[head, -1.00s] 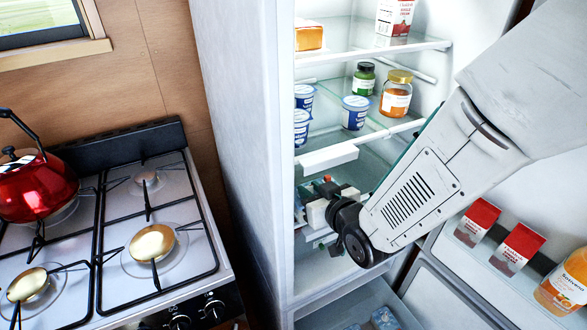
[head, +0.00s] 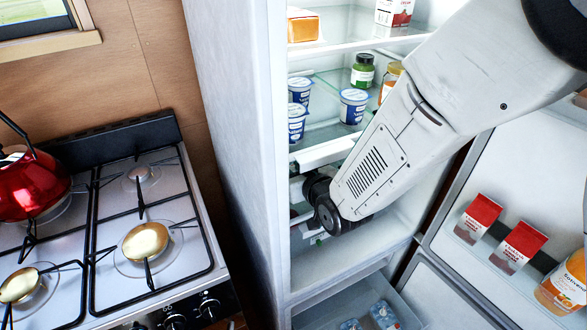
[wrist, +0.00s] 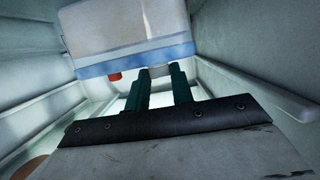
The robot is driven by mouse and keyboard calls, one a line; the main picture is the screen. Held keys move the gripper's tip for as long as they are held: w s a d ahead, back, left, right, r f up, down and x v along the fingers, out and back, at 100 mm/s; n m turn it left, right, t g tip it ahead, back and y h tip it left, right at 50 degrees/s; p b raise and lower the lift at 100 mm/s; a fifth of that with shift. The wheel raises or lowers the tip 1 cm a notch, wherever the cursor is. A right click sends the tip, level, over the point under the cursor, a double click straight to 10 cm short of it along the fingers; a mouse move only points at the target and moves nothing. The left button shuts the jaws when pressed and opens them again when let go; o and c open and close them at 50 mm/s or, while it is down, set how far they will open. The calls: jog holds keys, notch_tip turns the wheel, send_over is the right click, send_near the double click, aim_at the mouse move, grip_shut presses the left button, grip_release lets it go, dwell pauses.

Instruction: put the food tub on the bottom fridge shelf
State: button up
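The food tub appears to be the pale, translucent box with a blue band (wrist: 130,35) that fills the upper part of the wrist view. My gripper (wrist: 161,72) shows there as two dark green fingers, side by side with a gap between them. Their tips reach the tub's blue edge; I cannot tell whether they clasp it or only sit in front of it. In the head view my arm covers the fingers and the tub. The wrist is inside the fridge, below the middle shelf, above the fridge floor (head: 345,255).
Yogurt cups (head: 353,106) and a green jar (head: 363,71) stand on the shelf above my wrist. A drawer (head: 345,308) is pulled out below. The open door (head: 515,165) at right holds red-topped cartons (head: 520,247). The stove (head: 150,235) is left of the fridge wall.

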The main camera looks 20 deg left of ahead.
jog(key=o, duration=0.4)
jog(key=shift+r, duration=0.1)
jog(key=v, duration=1.2)
